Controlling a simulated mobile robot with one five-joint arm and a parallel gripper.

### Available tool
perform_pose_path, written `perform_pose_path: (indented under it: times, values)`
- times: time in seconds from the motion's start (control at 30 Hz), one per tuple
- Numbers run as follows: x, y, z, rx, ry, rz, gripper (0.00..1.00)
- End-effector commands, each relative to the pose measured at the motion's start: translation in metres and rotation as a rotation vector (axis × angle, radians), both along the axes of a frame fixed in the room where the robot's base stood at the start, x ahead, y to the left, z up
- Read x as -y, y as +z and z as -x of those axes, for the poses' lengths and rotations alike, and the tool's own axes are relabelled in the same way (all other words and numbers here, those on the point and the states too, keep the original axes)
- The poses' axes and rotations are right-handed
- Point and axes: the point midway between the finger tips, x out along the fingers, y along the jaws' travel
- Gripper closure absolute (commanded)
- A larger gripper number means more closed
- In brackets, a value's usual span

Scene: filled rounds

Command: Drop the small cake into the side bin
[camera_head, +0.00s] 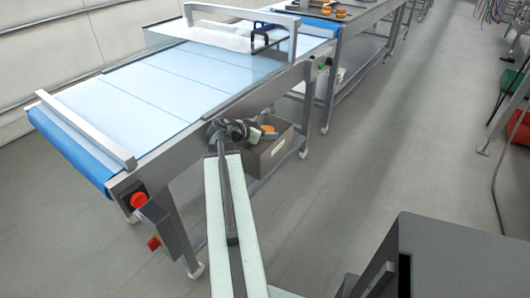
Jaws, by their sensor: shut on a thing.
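The small cake (267,129) is a small orange-brown round at the end of my gripper (262,132). My gripper is small in this view and partly hidden by my own wrist, and it appears shut on the cake. The side bin (270,161) is a grey open box beside the conveyor's near side, below the belt's level. In the picture, the cake and gripper overlap the bin's open top. The height of the cake above the bin cannot be told. My arm and wrist hide the bin's left part, and its inside is mostly hidden.
A conveyor with a pale blue belt (142,92) and metal side rails runs along the left. A red button (138,200) sits on its near leg. More orange-brown rounds (326,10) lie on a far table. A dark cabinet (455,255) stands lower right.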

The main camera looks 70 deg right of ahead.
Motion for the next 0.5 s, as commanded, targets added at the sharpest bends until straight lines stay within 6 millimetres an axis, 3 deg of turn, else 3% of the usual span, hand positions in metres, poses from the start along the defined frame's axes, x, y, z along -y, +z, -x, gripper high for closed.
perform_pose_path:
  times: [0.2, 0.23, 0.3, 0.5]
  values:
    - [-0.0002, 0.0005, -0.0004, 0.0, 0.001, 0.0, 0.62]
    - [-0.0002, 0.0005, -0.0004, 0.0, 0.001, 0.0, 0.36]
    - [-0.0002, 0.0006, -0.0004, -0.001, 0.0, 0.0, 0.19]
    - [-0.0006, 0.0003, 0.0004, 0.0, -0.002, -0.001, 0.19]
